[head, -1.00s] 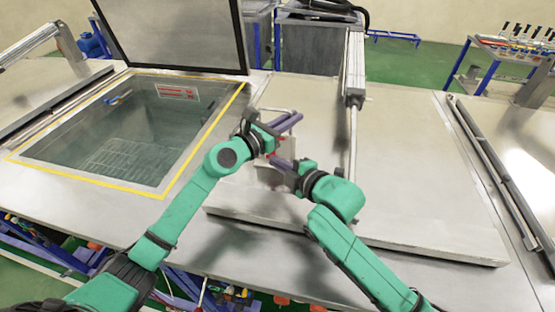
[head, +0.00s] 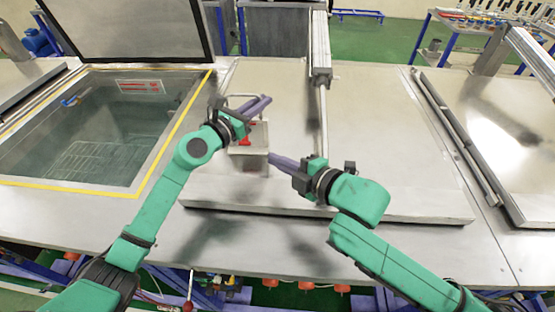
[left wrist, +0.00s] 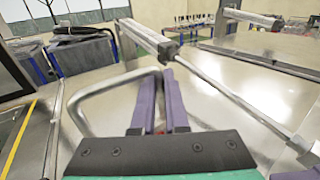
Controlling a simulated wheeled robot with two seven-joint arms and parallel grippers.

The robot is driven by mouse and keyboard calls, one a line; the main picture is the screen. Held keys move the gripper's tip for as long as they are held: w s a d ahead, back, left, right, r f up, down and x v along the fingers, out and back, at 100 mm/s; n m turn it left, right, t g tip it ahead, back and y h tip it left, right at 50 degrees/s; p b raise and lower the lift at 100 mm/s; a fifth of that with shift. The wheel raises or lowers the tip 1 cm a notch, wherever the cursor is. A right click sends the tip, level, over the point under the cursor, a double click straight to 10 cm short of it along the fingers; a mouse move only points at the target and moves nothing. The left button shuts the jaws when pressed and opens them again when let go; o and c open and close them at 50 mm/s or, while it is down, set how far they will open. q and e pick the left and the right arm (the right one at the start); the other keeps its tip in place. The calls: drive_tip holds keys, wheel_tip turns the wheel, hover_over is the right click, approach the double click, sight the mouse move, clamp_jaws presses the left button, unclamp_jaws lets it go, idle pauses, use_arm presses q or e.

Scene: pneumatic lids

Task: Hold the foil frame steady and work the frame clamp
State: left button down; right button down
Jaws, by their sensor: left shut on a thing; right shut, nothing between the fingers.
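The foil frame (head: 248,162) is a small pale grey frame standing on the metal lid, with a bent metal bar (left wrist: 88,105) that I take for its handle. A red part (head: 247,139), perhaps the frame clamp, shows at the frame just below my left gripper. My left gripper (head: 266,100) has purple fingers, shut at the top of the frame; the exact grip is hidden. In the left wrist view its fingers (left wrist: 164,80) point away, with a bit of red between them. My right gripper (head: 271,158) is shut and empty, its fingertips at the frame's right side; touch cannot be told.
A metal cylinder and rod (head: 321,75) run along the closed lid (head: 390,140). The lid right of the rod is clear.

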use_arm(q)
drive_tip(key=c, duration=0.8)
unclamp_jaws()
drive_tip(key=shift+c, duration=0.2)
